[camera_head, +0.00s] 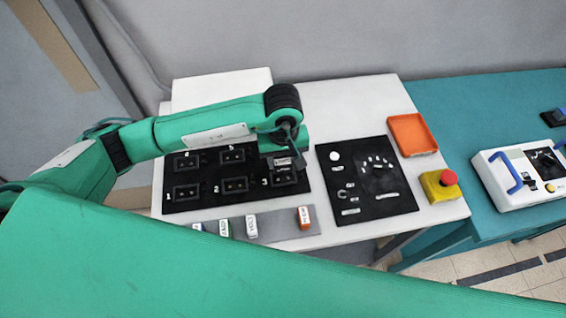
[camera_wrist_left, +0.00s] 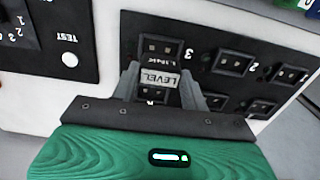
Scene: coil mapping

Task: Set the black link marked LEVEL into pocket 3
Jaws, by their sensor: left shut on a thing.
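The link marked LEVEL (camera_wrist_left: 159,79), with a pale label on a dark body, is between the two fingers of my left gripper (camera_wrist_left: 160,88), which is shut on it. In the head view my left gripper (camera_head: 287,158) reaches down over the right end of the black pocket board (camera_head: 207,199). Pocket 3 (camera_wrist_left: 160,47) is just beyond the link in the wrist view and looks empty; it also shows in the head view (camera_head: 284,179). The link seems to be above the board, but its height is unclear. The pocket behind it is partly hidden. My right gripper is out of view.
Pockets 1 (camera_head: 186,192), 2 (camera_head: 235,185), 5 (camera_head: 231,156) and 6 (camera_head: 187,163) look empty. A grey strip (camera_head: 278,226) in front holds several coloured links. To the right are a dial panel (camera_head: 367,180), an orange tray (camera_head: 412,134) and a red emergency button (camera_head: 447,177).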

